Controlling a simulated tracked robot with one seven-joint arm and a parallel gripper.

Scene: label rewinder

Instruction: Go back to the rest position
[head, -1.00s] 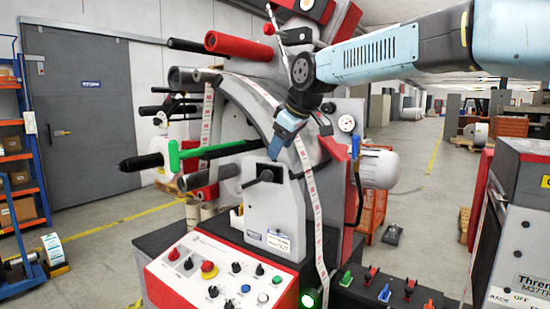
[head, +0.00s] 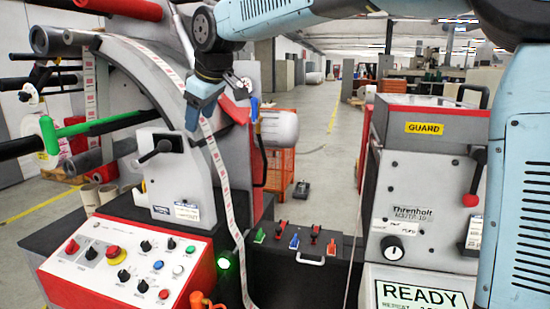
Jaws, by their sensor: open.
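My gripper (head: 203,103) hangs from my pale blue arm, with its fingers pointing down. It is in front of the label rewinder (head: 165,80), near the upper part of its grey curved frame. The jaws are open, and I see nothing held between them. The white label strip with red marks (head: 218,165) runs down close behind and below the fingers. I cannot tell whether the fingers touch it. My arm reaches across the top of the view and down the right side, hiding part of what lies behind.
A red-edged control panel (head: 125,262) with knobs stands at front left. A bank of coloured switches (head: 300,240) sits in the middle. A grey cabinet marked Threnholt (head: 425,190) stands right, with a READY screen (head: 420,295). Open floor (head: 320,125) extends behind.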

